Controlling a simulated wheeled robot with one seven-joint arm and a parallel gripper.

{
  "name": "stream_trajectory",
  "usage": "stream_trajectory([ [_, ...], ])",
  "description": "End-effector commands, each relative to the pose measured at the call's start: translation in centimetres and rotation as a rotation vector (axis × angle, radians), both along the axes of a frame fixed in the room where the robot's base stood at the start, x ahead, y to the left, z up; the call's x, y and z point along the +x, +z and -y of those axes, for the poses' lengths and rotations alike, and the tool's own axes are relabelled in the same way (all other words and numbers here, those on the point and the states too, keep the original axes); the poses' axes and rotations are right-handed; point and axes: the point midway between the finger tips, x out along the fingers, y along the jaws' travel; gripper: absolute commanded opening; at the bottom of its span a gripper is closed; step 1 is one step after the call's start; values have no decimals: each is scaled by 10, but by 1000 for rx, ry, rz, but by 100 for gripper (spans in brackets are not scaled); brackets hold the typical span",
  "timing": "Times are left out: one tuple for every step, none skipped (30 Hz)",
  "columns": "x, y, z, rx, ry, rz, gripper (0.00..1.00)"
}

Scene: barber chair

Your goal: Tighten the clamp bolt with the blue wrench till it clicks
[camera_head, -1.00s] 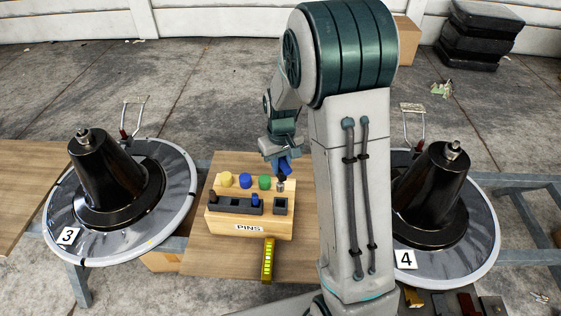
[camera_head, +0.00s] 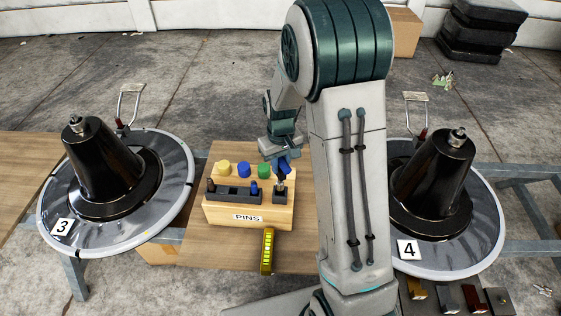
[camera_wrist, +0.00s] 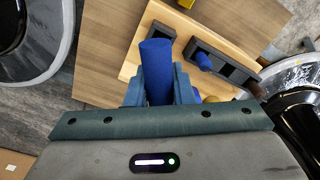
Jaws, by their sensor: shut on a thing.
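My gripper (camera_head: 282,155) is shut on a blue-handled tool (camera_head: 284,166), which seems to be the blue wrench. In the wrist view its thick blue handle (camera_wrist: 156,70) stands between the fingers. In the head view its lower end is at the small dark socket block (camera_head: 280,196) on the right of the wooden PINS rack (camera_head: 225,215). Whether the tip is inside or just above the block I cannot tell. Metal bolt-like fittings top the left black cone (camera_head: 77,123) and the right black cone (camera_head: 458,136); which is the clamp bolt is unclear.
Yellow (camera_head: 222,168), blue (camera_head: 243,170) and green (camera_head: 264,171) knobs line the rack's back. A yellow gauge-like bar (camera_head: 267,251) lies in front of it. Round plates 3 (camera_head: 62,227) and 4 (camera_head: 408,250) flank the table. My arm hides part of plate 4.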

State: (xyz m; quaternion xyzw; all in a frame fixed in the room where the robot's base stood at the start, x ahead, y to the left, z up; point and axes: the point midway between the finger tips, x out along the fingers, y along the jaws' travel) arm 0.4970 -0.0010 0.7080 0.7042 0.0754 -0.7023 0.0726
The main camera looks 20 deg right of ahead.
Motion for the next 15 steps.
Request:
stream_trajectory([
  [0,-5,0,0,0,0,0],
  [0,-7,0,0,0,1,0],
  [0,-9,0,0,0,1,0],
  [0,-10,0,0,0,1,0],
  [0,-11,0,0,0,1,0],
  [0,-10,0,0,0,2,0],
  [0,-9,0,0,0,2,0],
  [0,-9,0,0,0,1,0],
  [0,-9,0,0,-1,1,0],
  [0,-9,1,0,-1,1,0],
  [0,-9,0,-1,0,1,0],
  [0,-9,0,-1,0,1,0],
  [0,-9,0,-1,0,1,0],
  [0,-9,0,0,0,1,0],
  [0,-9,0,0,0,1,0],
])
